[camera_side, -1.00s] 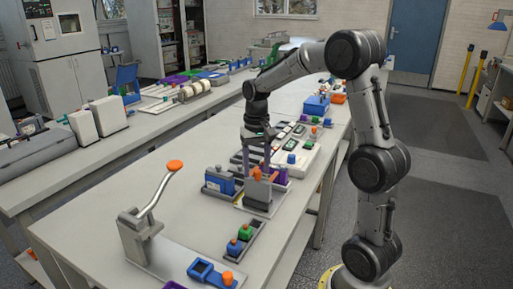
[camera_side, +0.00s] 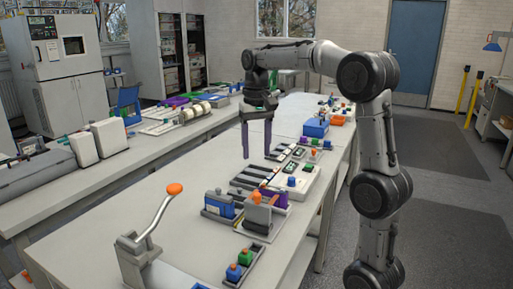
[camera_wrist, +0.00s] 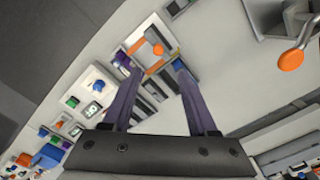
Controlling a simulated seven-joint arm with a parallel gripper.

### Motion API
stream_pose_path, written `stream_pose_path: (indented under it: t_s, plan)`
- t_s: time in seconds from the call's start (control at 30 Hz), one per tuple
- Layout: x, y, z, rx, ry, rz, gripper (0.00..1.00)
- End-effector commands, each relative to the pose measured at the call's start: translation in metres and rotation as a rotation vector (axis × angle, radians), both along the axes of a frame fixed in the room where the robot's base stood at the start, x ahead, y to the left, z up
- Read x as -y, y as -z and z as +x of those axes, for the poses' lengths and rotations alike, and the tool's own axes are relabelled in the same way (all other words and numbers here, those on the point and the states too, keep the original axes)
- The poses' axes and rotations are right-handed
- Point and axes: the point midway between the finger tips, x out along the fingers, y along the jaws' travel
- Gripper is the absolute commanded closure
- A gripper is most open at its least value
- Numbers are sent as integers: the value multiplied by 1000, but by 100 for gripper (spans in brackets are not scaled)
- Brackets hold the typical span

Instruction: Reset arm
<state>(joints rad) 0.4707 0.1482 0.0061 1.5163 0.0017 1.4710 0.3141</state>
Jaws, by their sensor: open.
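My gripper (camera_side: 257,138) is raised above the table, pointing down. Its two long purple fingers are apart, with nothing between them. In the wrist view my gripper (camera_wrist: 151,67) also shows open and empty. Below and nearer the side camera stands a grey fixture (camera_side: 256,216) with an orange knob (camera_side: 256,197) on top. The orange knob shows beyond the fingertips in the wrist view (camera_wrist: 157,50). A blue block (camera_side: 220,205) is left of the fixture, and a purple part (camera_side: 274,197) is at its right.
A lever with an orange knob (camera_side: 174,188) rises at the table's near left. A small tray with a blue piece (camera_side: 233,272) and green piece (camera_side: 245,257) lies near the front. Dark slotted trays (camera_side: 250,177) and a white device (camera_side: 297,181) sit behind the fixture.

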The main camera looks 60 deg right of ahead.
Motion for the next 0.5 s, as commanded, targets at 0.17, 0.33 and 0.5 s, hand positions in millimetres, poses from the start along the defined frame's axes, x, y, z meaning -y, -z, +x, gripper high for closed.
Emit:
stream_pose_path:
  t_s: [0.17, 0.33, 0.5]
  plan:
    - [0, 0, 0, 0, 0, 0, 41]
    - [-7, -4, 2, 11, -19, -6, 41]
    - [-48, -34, -16, 82, -105, -37, 41]
